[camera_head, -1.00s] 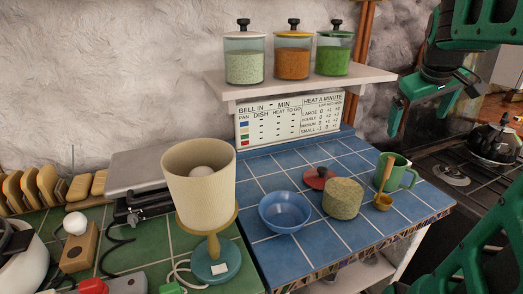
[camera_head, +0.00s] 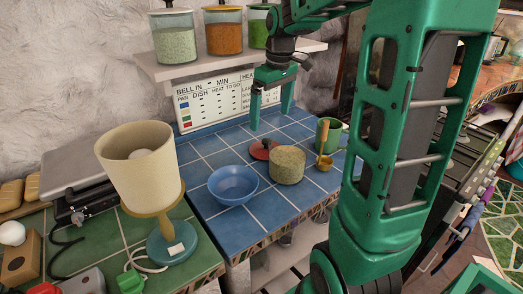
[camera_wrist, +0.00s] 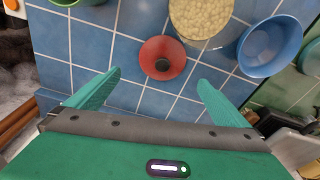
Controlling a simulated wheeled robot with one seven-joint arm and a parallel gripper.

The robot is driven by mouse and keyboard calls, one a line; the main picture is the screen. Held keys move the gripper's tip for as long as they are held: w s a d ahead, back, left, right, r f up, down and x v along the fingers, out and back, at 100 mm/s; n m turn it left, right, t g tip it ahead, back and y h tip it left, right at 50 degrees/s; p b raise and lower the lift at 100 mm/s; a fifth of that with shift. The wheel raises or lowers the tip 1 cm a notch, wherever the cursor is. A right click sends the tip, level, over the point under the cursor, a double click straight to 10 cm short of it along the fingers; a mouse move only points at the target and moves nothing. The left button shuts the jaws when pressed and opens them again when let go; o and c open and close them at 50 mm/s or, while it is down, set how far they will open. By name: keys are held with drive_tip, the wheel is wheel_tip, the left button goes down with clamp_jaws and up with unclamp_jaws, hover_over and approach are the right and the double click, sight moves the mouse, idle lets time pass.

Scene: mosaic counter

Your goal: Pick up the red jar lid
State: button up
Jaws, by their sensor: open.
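The red jar lid (camera_head: 263,149) lies on the blue tiled counter, behind and left of a round beige-topped jar (camera_head: 288,165). In the wrist view the red lid (camera_wrist: 163,58) shows whole, with a dark knob near its middle. My gripper (camera_head: 270,120) is above the back of the counter, its fingers pointing down. In the wrist view my gripper (camera_wrist: 150,88) has its two green fingers spread wide with nothing between them. The lid appears just beyond the fingertips, roughly centred between them, apart from both.
A blue bowl (camera_head: 232,185) stands left of the jar. A shelf (camera_head: 190,65) with glass jars is close behind my gripper. A lamp (camera_head: 140,165) stands at left.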

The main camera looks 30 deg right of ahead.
sight(266, 140)
drive_tip(key=f, duration=0.7)
drive_tip(key=w+f, duration=0.1)
drive_tip(key=f, duration=0.2)
drive_tip(key=shift+a+f, duration=0.35)
drive_tip(key=shift+f, duration=0.05)
drive_tip(key=c, duration=0.9)
